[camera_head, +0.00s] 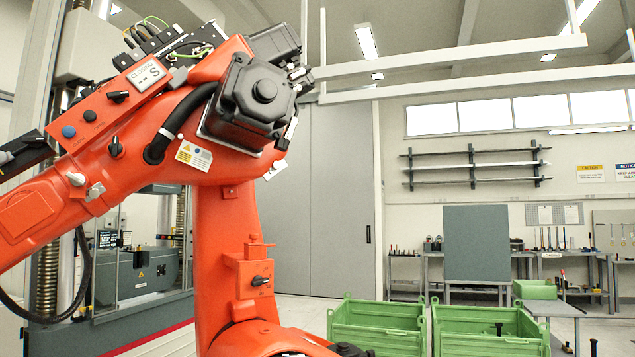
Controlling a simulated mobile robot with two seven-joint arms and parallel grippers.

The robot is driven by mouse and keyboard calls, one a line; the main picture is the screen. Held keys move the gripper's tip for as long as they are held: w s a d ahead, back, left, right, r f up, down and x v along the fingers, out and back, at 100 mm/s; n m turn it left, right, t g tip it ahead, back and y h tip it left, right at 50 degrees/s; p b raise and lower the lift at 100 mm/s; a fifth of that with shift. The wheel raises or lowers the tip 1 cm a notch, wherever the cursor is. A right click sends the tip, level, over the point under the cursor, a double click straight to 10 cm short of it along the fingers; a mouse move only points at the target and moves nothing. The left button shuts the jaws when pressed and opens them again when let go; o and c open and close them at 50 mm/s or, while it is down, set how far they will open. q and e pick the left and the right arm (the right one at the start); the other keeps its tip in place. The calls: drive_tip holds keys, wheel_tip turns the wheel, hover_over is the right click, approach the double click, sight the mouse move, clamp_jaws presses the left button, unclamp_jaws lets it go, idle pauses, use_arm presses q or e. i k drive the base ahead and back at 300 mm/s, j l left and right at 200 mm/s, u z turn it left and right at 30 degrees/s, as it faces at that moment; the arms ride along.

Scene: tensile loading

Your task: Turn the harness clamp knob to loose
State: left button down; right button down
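A large orange industrial robot arm (215,215) fills the left and middle of the view. A black knob (115,147) sits on its upper link, below a panel. A black rotary knob (118,96) sits on that panel, near a small display (147,75). Another black knob (262,281) points sideways on an orange block on the upright link. I cannot tell which is the harness clamp knob, and no loose marking is legible. A black cable harness (165,140) bends round the elbow joint. I make out neither of my grippers.
Green crates (378,325) (490,330) stand at the lower right. A testing machine (140,275) stands behind the orange arm at left. Workbenches (590,255) and a grey board (476,243) are at the back right. Pale beams (450,75) cross overhead.

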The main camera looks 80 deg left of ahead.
sight(34, 141)
drive_tip(key=u, duration=4.1)
drive_tip(key=i+j+z, duration=0.25)
drive_tip(key=i+j, duration=0.2)
drive_tip(key=i+j+z, duration=0.2)
drive_tip(key=i+j, duration=0.15)
drive_tip(key=j, duration=0.2)
